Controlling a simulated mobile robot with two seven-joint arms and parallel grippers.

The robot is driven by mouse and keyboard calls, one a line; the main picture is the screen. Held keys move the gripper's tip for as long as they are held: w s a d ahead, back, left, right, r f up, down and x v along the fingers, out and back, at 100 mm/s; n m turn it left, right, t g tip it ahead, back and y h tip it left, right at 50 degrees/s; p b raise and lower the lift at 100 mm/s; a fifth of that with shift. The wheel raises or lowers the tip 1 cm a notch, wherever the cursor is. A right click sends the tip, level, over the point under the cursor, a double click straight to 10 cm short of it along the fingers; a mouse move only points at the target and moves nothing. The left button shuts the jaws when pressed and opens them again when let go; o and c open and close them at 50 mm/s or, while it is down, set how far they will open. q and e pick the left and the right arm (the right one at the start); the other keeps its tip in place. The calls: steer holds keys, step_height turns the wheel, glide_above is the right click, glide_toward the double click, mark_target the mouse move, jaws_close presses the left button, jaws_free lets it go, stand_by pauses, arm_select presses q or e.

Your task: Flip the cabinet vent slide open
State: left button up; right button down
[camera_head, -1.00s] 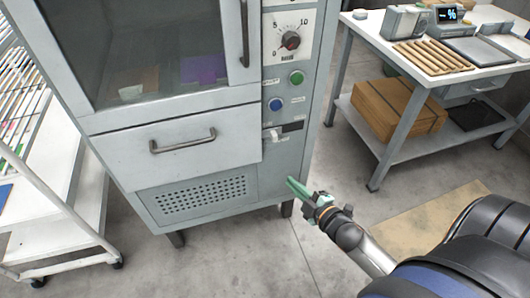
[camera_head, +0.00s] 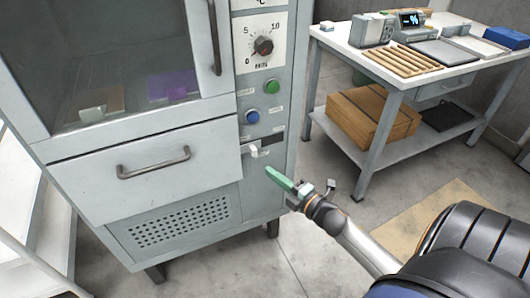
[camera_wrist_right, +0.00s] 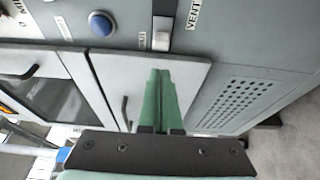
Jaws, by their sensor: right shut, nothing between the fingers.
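The vent slide is a small pale tab (camera_head: 254,150) in a dark slot on the cabinet's right-hand panel, below the blue button. It also shows in the right wrist view (camera_wrist_right: 161,40), beside a "VENT" label. My right gripper (camera_head: 270,171), with green fingers, is just below and slightly right of the tab, apart from it. In the right wrist view its fingers (camera_wrist_right: 157,78) are together with nothing between them, pointing toward the tab. The grey cabinet (camera_head: 255,200) stands upright in front of me. My left gripper is not in view.
A drawer front with a handle (camera_head: 153,163) and a perforated grille (camera_head: 180,222) lie left of the slide. Above are a green button (camera_head: 271,87), a blue button (camera_head: 252,117) and a dial (camera_head: 263,45). A workbench (camera_head: 385,75) stands to the right, with open floor between.

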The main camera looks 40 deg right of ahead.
glide_toward(242, 150)
steer(key=w, duration=0.4)
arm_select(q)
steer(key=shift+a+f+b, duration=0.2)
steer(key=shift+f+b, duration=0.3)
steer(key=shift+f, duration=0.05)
arm_select(e)
steer(key=shift+w+a, duration=0.45)
steer(key=shift+w, duration=0.1)
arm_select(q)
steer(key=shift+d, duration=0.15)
arm_select(e)
steer(key=shift+s+d+r, duration=0.1)
steer(key=shift+d, duration=0.1)
